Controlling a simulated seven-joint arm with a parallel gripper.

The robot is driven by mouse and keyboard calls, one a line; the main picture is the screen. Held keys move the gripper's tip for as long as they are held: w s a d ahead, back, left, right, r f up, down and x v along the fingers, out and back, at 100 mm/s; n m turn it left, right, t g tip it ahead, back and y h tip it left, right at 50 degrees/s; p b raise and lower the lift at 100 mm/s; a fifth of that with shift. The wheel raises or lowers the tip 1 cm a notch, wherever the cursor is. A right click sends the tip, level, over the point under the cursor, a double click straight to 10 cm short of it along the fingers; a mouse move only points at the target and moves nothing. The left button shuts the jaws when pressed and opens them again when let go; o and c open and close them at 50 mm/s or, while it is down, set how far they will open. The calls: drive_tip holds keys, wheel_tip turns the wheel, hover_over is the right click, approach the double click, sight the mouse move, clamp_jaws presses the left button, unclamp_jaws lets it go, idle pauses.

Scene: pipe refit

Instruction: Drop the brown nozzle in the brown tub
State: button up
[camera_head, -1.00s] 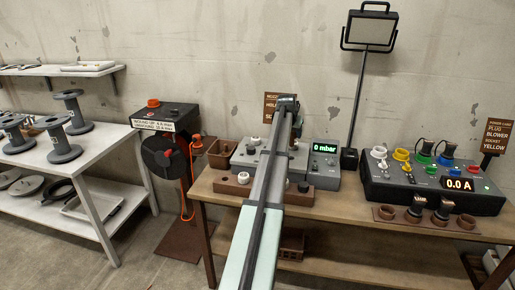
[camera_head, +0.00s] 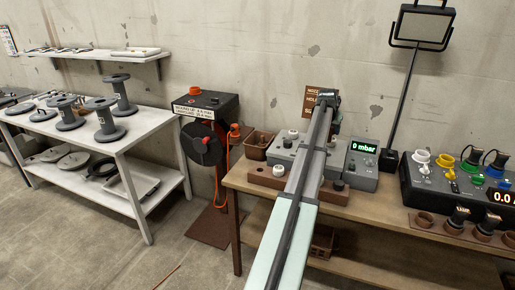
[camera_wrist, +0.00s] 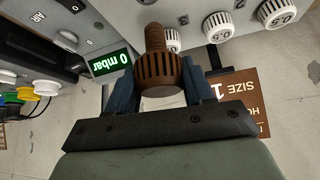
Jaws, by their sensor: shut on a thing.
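The brown nozzle (camera_wrist: 157,70), a ribbed round head with a threaded stem, is held between the blue-grey fingers of my gripper (camera_wrist: 160,80) in the wrist view. My gripper is shut on it. In the head view my arm reaches over the bench and hides most of the gripper and the nozzle. A brown tub (camera_head: 258,147) stands at the bench's back left corner, left of the grey gauge unit. The nozzle is above the unit's area, to the right of the tub and apart from it.
The grey gauge unit (camera_head: 362,163) reads 0 mbar. A brown block with knobs (camera_head: 267,175) lies in front of it. A brown sign (camera_wrist: 236,95) stands behind. Another brown crate (camera_head: 322,243) sits on the lower shelf.

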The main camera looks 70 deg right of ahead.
drive_tip(key=w+d+f+n+t, duration=0.15)
drive_tip(key=w+n, duration=0.25)
drive_tip(key=w, duration=2.8)
drive_tip(key=shift+w+d+r+m+g, duration=0.1)
drive_tip(key=shift+w+d+m+g, duration=0.25)
drive_tip(key=shift+d+m, duration=0.35)
drive_tip(key=shift+w+d+r+m+g, duration=0.1)
drive_tip(key=shift+w+d+m+g, duration=0.05)
drive_tip(key=shift+w+d+m, duration=0.45)
drive_tip(key=shift+w+d+r+m+g, duration=0.1)
drive_tip(key=shift+w+d+m+g, duration=0.2)
drive_tip(key=shift+d+m, duration=0.5)
wheel_tip(320, 180, down, 6)
drive_tip(key=o, duration=1.1)
